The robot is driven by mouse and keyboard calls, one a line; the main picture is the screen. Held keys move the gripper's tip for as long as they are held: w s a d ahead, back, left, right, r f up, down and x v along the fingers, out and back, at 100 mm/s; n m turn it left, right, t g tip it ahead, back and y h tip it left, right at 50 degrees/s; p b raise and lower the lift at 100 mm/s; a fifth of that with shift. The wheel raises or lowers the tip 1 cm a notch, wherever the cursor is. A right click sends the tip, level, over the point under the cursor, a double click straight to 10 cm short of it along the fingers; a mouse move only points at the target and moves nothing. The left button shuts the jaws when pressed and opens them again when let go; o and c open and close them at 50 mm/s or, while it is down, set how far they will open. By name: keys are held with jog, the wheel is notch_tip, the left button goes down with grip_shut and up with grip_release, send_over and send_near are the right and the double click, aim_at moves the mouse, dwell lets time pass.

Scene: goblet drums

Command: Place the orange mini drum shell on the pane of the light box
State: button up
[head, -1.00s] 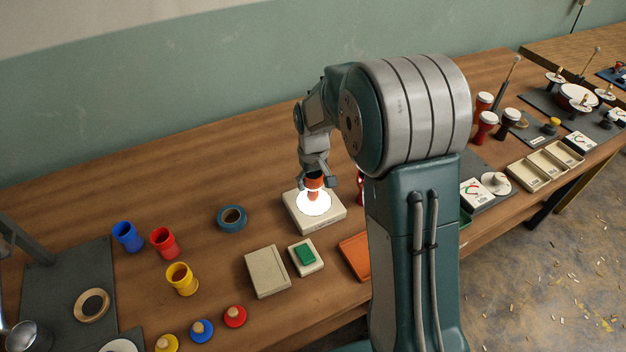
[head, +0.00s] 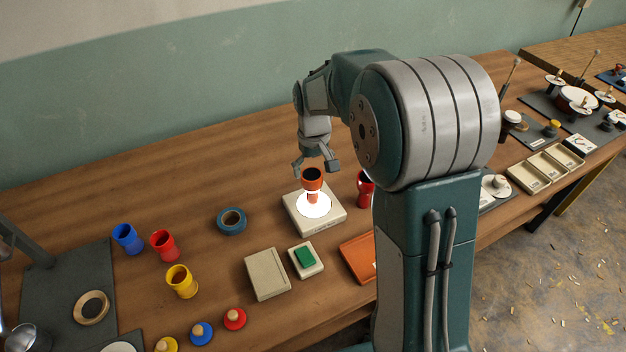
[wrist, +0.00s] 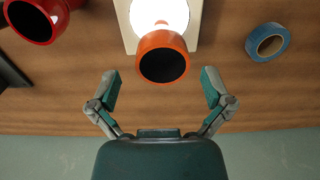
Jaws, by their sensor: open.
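The orange mini drum shell (head: 313,181) stands upright on the glowing round pane (head: 314,207) of the light box (head: 330,221). Its dark open mouth faces up. In the wrist view the orange shell (wrist: 162,58) is ahead of the fingers, with the bright pane (wrist: 160,14) behind it. My gripper (head: 315,166) is open and empty, above and behind the shell. In the wrist view my gripper's fingers (wrist: 161,90) are spread wide and clear of the shell.
A red drum shell (head: 364,190) stands right of the light box, partly behind my arm. A blue tape roll (head: 231,220) lies to the left. A box with a green button (head: 305,256) and a beige box (head: 266,273) are in front. Bare tabletop lies behind the light box.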

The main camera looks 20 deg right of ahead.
notch_tip(320, 180, up, 6)
jog(key=shift+r, duration=0.25)
jog(key=shift+s+r, duration=0.2)
jog(key=shift+r, duration=0.15)
jog(key=s+r+m+t, duration=0.1)
jog(key=s+r+t, duration=0.1)
jog(key=s, duration=1)
jog(key=s+r+m+t, duration=0.1)
jog(key=s+r+t, duration=0.2)
jog(key=s, duration=1)
jog(key=shift+r+t, duration=0.3)
jog(key=shift+r, duration=0.4)
